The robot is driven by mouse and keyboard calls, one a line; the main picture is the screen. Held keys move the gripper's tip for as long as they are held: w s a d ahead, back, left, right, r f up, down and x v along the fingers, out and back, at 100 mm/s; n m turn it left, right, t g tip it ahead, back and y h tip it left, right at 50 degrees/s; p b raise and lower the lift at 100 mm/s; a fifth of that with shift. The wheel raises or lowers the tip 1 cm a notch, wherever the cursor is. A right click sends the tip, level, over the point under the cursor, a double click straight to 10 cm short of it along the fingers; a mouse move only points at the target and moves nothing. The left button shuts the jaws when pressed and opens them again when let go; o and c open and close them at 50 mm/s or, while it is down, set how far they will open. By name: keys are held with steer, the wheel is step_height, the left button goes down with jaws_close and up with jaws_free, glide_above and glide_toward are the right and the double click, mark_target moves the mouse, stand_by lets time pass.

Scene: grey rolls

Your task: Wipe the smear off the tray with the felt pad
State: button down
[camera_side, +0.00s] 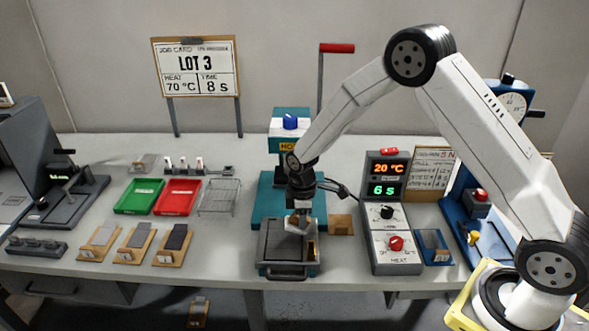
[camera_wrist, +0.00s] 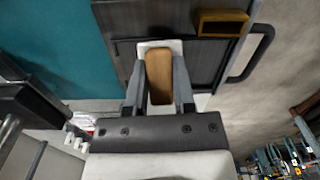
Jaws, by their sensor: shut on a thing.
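The felt pad is a wooden block with a white felt underside (camera_wrist: 160,80). My gripper (camera_wrist: 160,70) is shut on it, with a finger along each side of the wood. In the side view my gripper (camera_side: 299,218) points down over the dark tray (camera_side: 285,252), which sits at the front of the teal press. The tray also shows in the wrist view (camera_wrist: 205,65), with its handle (camera_wrist: 264,55) at the right. The pad is low over the tray; I cannot tell whether it touches. I make out no smear; the pad and gripper hide part of the tray.
A small wooden frame (camera_wrist: 222,22) lies by the tray's edge. The control box (camera_side: 388,215) stands right of the press. A green tray (camera_side: 140,196), a red tray (camera_side: 178,196) and a wire rack (camera_side: 219,197) lie to the left. Bare table shows left of the tray.

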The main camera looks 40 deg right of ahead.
steer(key=shift+w+a+r, duration=0.1)
steer(key=shift+r, duration=2.65)
